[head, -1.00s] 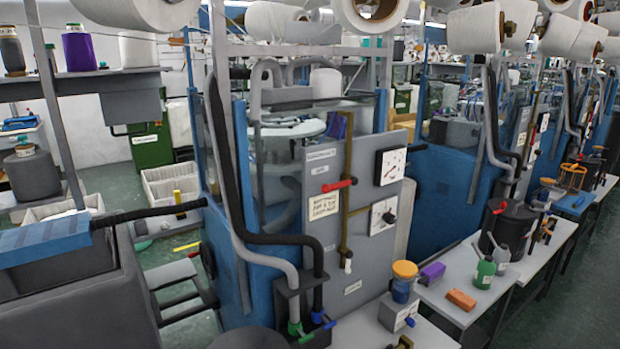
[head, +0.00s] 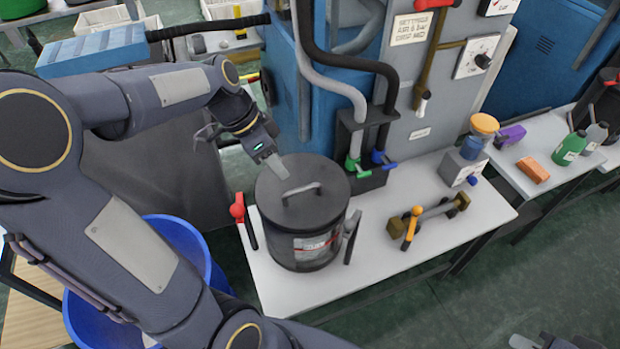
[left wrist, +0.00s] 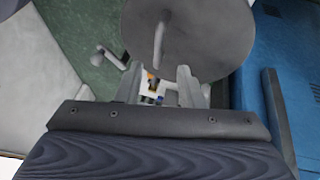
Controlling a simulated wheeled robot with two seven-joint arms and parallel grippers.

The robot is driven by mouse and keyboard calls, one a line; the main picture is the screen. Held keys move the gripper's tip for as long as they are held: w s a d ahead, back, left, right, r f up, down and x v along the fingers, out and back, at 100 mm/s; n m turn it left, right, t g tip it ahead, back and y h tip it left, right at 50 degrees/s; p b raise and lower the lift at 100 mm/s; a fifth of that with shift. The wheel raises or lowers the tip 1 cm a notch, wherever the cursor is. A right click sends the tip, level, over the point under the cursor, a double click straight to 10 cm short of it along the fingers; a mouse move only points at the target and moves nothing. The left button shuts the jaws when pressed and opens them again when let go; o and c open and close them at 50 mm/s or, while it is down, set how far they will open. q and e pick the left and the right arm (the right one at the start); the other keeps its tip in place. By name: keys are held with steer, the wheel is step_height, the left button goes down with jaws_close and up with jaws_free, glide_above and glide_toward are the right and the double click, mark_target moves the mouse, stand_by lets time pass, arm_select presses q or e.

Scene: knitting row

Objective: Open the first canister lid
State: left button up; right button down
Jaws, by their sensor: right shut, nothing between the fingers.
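The first canister (head: 305,245) is a dark grey drum with a label, standing on the white table. Its flat round lid (head: 318,207) is on top, with a grey bar handle (head: 301,190). The left wrist view shows the lid (left wrist: 200,40) and its handle (left wrist: 160,42) just beyond my fingers. My left gripper (head: 275,163) is at the lid's back left edge, apart from the handle. Its two fingers (left wrist: 158,90) are spread with nothing held between them. Only the tip of my right gripper (head: 555,342) shows at the bottom right edge, shut and empty, away from the canister.
A red-knobbed lever (head: 238,211) and a grey lever (head: 352,238) flank the canister. Pipes with green and blue valves stand close behind it. A brass fitting with an orange handle (head: 411,228) lies right. A blue bin (head: 180,235) is left. The table's front right is clear.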

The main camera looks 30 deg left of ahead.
arm_select(q)
glide_above(292, 184)
steer(key=s+d, duration=0.3)
steer(key=s, duration=0.1)
steer(key=f, duration=0.6)
steer(key=shift+a+f, duration=0.2)
steer(key=shift+f, duration=0.15)
jaws_close()
